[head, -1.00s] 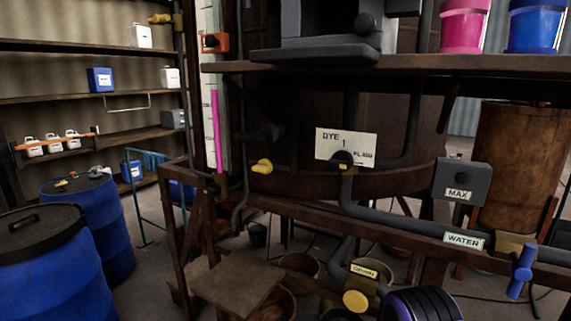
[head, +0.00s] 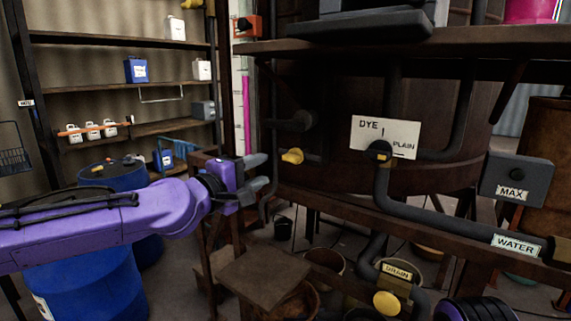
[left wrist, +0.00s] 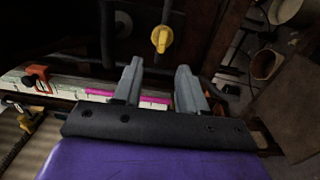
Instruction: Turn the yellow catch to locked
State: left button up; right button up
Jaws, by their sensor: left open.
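A yellow catch (head: 292,156) sits on a dark fitting on the front of the dye vat. In the left wrist view the yellow catch (left wrist: 161,38) shows just beyond the fingertips, roughly in line with the gap between them. My left gripper (head: 262,171) is open and empty, a little to the left of the catch and apart from it. Its two grey fingers also show in the left wrist view (left wrist: 158,72). No lock marking on the catch can be read. My right gripper is not in view.
A sign (head: 385,136) reading DYE 1 and PLAIN is on the vat, right of the catch. A pipe (head: 430,220) runs below it towards the WATER label. A yellow drain knob (head: 387,303) is lower down. A blue drum (head: 88,275) stands left, under my left arm.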

aim_at(288, 160)
pick_arm(q)
jog(key=p+x, duration=0.3)
jog(key=x, duration=0.7)
jog(key=shift+w+d+f, duration=0.15)
jog(key=shift+d, duration=0.05)
grip_shut()
